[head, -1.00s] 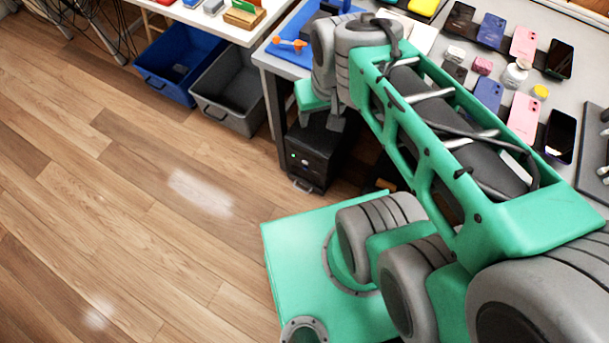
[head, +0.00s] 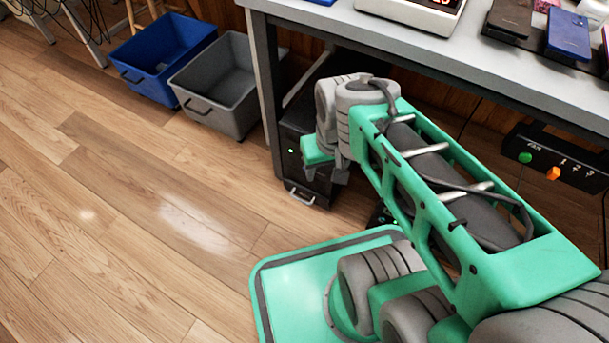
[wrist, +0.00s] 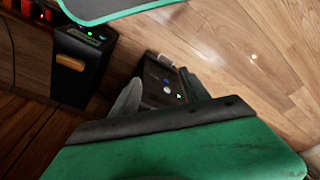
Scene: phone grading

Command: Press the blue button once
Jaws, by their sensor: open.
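A black box (head: 292,170) with a green light and a grey handle stands on the floor under the table, partly behind my arm in the head view. In the wrist view its dark panel (wrist: 155,98) carries a small bluish dot (wrist: 167,78), probably the blue button, with a white round spot and a green light beside it. My gripper (head: 326,174) is open and empty, pointing down in front of the box. In the wrist view its fingers (wrist: 160,90) stand apart on either side of the panel. I cannot tell the exact gap to the panel.
A black FAN panel (head: 560,158) with green and orange controls hangs under the table (head: 500,90) at right. A blue bin (head: 160,60) and a grey bin (head: 215,85) stand left of the table leg (head: 266,90). The wooden floor at left is clear.

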